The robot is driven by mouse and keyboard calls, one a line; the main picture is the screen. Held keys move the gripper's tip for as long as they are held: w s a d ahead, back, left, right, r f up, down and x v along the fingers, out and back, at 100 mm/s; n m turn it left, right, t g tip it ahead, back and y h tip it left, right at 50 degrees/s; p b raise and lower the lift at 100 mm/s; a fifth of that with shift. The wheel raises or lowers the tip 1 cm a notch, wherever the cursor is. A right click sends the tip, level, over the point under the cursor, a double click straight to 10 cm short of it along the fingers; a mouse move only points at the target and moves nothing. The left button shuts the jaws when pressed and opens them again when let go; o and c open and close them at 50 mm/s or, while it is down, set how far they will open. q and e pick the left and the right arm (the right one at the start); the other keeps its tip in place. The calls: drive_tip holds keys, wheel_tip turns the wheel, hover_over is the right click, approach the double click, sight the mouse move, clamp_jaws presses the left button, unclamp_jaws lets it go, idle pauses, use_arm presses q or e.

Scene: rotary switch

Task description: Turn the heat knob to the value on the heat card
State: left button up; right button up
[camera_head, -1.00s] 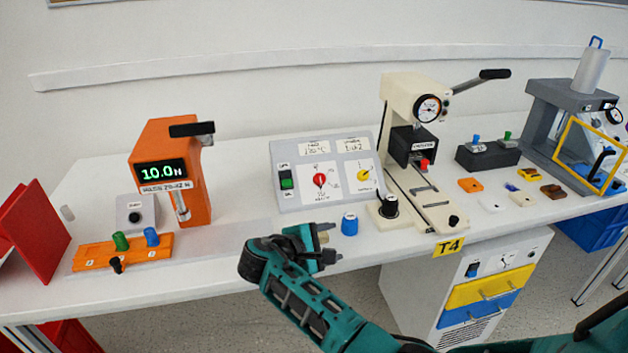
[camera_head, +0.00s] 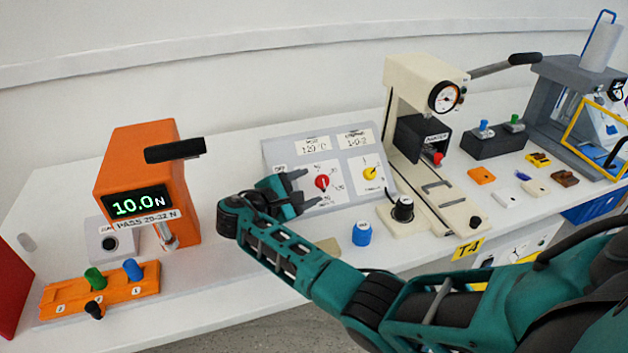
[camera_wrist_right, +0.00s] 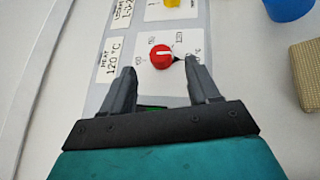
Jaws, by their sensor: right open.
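The red heat knob (camera_head: 322,182) is on the sloped front of the grey control box (camera_head: 270,152). My right gripper (camera_head: 303,190) is open and empty just left of the knob. In the wrist view the knob lies just beyond and between the fingertips (camera_wrist_right: 160,70), apart from both. My left gripper is not in view.
A yellow knob (camera_head: 370,173) sits right of the red one. A blue cap (camera_head: 362,233) and a tan block (camera_head: 328,246) stand in front of the box. A cream press (camera_head: 420,75) stands to the right, an orange force tester (camera_head: 128,170) to the left.

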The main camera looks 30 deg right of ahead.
sight(322, 185)
drive_tip(key=shift+x, duration=2.4)
drive_tip(key=c, duration=1)
drive_tip(key=shift+s+a+n+t+p, duration=0.1)
drive_tip(key=shift+s+n+t+p, duration=0.05)
drive_tip(key=shift+n+t+p, duration=0.2)
drive_tip(key=shift+c, duration=0.2)
drive_tip(key=shift+s+f+n+t+p, duration=0.1)
drive_tip(key=shift+n+t+p, duration=0.2)
drive_tip(key=shift+n+t, duration=0.25)
drive_tip(key=shift+s+f+n+t+p, duration=0.1)
drive_tip(key=shift+n+t+p, duration=0.2)
drive_tip(key=shift+n+t, duration=0.2)
drive_tip(key=shift+s+f+n+t+y, duration=0.1)
drive_tip(key=shift+f+n+t+y, duration=0.05)
drive_tip(key=shift+n+t, duration=0.75)
drive_tip(key=shift+f+n+t+y, duration=0.1)
drive_tip(key=shift+n+t+y, duration=0.1)
drive_tip(key=shift+n+t, duration=0.65)
drive_tip(key=shift+s+f+n+t+y, duration=0.1)
drive_tip(key=shift+f+n+t+y, duration=0.05)
drive_tip(key=shift+n+t, duration=0.75)
drive_tip(key=shift+n, duration=0.35)
